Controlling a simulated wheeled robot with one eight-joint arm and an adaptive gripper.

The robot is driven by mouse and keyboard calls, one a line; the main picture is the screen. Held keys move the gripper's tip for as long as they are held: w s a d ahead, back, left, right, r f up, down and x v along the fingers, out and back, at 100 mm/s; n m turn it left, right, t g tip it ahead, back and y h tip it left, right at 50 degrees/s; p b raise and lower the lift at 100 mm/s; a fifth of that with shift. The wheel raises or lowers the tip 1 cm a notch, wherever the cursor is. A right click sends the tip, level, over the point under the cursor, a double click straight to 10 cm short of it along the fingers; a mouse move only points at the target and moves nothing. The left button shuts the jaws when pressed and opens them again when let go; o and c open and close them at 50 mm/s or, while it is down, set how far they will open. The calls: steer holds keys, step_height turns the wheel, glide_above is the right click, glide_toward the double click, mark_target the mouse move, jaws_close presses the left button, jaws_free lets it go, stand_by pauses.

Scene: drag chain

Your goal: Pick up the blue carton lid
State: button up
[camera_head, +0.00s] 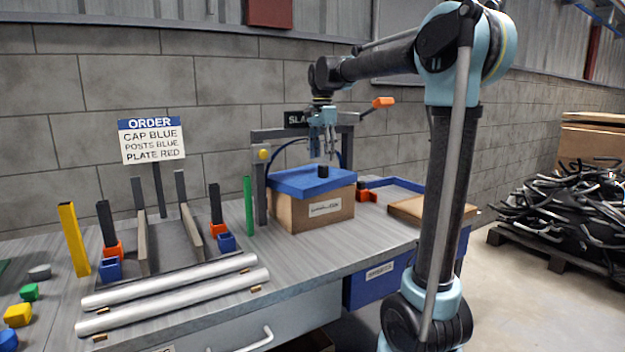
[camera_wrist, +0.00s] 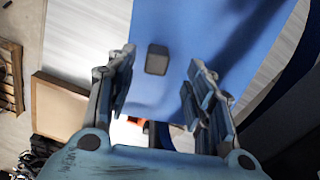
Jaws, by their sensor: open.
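The blue carton lid (camera_head: 291,183) lies flat on top of a brown cardboard carton (camera_head: 312,211) on the bench. A small black knob (camera_head: 323,171) stands up from the lid. In the wrist view the blue lid (camera_wrist: 205,35) fills the middle, and the black knob (camera_wrist: 157,59) shows beyond and between the fingers. My gripper (camera_head: 327,156) is above the lid near the knob, pointing down. In the wrist view my gripper (camera_wrist: 158,100) has its two fingers spread, with nothing between the tips.
A dark frame with a sign (camera_head: 297,121) and an orange lever (camera_head: 383,102) stands behind the carton. A green post (camera_head: 248,205) is left of it. Silver tubes (camera_head: 170,300) lie at the front left. A blue-rimmed tray (camera_head: 395,183) and a brown board (camera_head: 430,209) are to the right.

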mark_target(323, 165)
steer(key=shift+d+f, duration=0.15)
steer(key=shift+f, duration=1.25)
steer(key=shift+d+f, duration=0.1)
steer(key=shift+f, duration=1.25)
steer(key=shift+w, duration=0.1)
jaws_close()
